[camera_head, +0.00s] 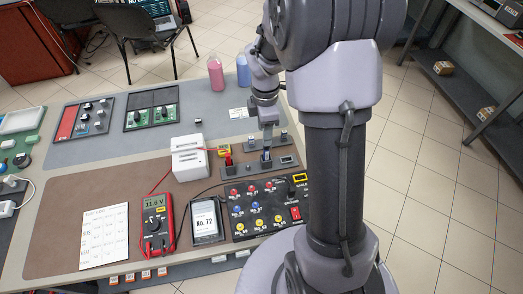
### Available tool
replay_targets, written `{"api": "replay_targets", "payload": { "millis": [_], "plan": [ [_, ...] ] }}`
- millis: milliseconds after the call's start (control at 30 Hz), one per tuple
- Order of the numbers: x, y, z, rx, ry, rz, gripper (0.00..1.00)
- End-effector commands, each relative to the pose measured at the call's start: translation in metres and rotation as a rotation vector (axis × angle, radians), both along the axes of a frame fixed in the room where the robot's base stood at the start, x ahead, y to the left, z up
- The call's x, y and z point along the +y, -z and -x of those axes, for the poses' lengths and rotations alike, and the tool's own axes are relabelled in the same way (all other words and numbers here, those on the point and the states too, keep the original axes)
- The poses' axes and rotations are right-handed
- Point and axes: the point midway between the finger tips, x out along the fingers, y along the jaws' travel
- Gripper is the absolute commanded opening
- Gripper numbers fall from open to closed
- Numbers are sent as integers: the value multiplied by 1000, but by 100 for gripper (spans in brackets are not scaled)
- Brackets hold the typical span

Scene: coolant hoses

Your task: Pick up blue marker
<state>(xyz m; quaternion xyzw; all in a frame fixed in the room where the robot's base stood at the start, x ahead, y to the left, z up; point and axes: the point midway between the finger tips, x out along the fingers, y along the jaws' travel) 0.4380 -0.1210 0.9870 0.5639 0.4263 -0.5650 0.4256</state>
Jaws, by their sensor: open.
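A small blue piece (265,157), which looks like the blue marker, stands on a grey strip (246,168) on the brown mat. It is tiny in this view, so its exact shape is unclear. My gripper (267,138) points down just above the blue piece, and its fingers are open. I cannot tell whether the fingertips reach around it. A red piece (228,160) stands to the left on the same strip.
A white block (188,157) stands left of the strip. A black panel with coloured knobs (258,208), a tablet (206,220) and a red multimeter (157,222) lie in front. Pink (215,74) and blue (243,70) bottles stand behind. The grey mat's middle is mostly clear.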

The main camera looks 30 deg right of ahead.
Motion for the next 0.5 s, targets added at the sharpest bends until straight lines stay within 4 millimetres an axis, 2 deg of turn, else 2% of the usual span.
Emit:
{"api": "replay_targets", "payload": {
  "millis": [33, 100, 267, 500],
  "plan": [
    [0, 16, 0, 2, -1, -1, 44],
    [0, 27, 0, 0, 0, 0, 44],
    [0, 39, 1, 0, 2, -1, 44],
    [-2, 84, 8, 1, 1, 0, 44]
  ]
}}
